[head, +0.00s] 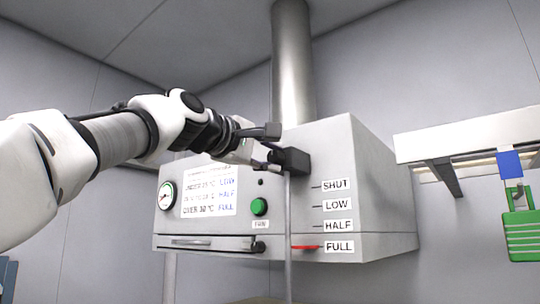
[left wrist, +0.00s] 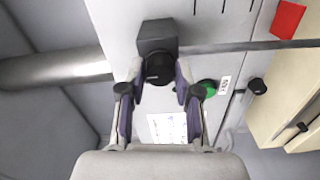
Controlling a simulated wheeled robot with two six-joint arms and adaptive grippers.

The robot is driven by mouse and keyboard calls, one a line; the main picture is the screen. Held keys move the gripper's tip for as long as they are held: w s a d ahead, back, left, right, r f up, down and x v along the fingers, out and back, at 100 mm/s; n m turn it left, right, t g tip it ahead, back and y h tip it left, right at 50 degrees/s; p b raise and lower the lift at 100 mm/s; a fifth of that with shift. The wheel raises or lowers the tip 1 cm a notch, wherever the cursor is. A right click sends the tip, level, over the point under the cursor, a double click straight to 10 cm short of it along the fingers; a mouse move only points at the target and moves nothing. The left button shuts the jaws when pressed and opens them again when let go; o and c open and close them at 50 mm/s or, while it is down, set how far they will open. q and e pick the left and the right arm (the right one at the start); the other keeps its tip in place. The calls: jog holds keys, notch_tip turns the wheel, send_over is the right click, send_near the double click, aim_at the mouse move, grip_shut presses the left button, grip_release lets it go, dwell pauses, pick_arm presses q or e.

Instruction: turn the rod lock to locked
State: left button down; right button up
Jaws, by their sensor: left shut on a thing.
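The rod lock is a black block (head: 293,161) on the front of the grey box, with a round black knob (left wrist: 160,69) facing my left wrist camera. My left gripper (head: 268,146) reaches it from the left. In the left wrist view its two fingers stand on either side of the knob, shut on it. The fingers partly hide the knob in the head view. A thin grey rod (head: 289,230) runs down from the block. A red pointer (head: 306,247) by the rod is level with the FULL label (head: 339,247). I cannot read any lock marking. My right gripper is not in view.
The grey box (head: 365,170) carries a dial (head: 167,195), a printed sign (head: 209,190) and a green button (head: 259,207). A duct (head: 292,65) rises above. At right, a green object (head: 522,235) with a blue tag (head: 510,163) hangs near a shelf (head: 470,137).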

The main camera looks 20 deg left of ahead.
pick_arm(q)
jog(key=c, duration=0.8)
grip_release()
jog(key=shift+a, duration=0.1)
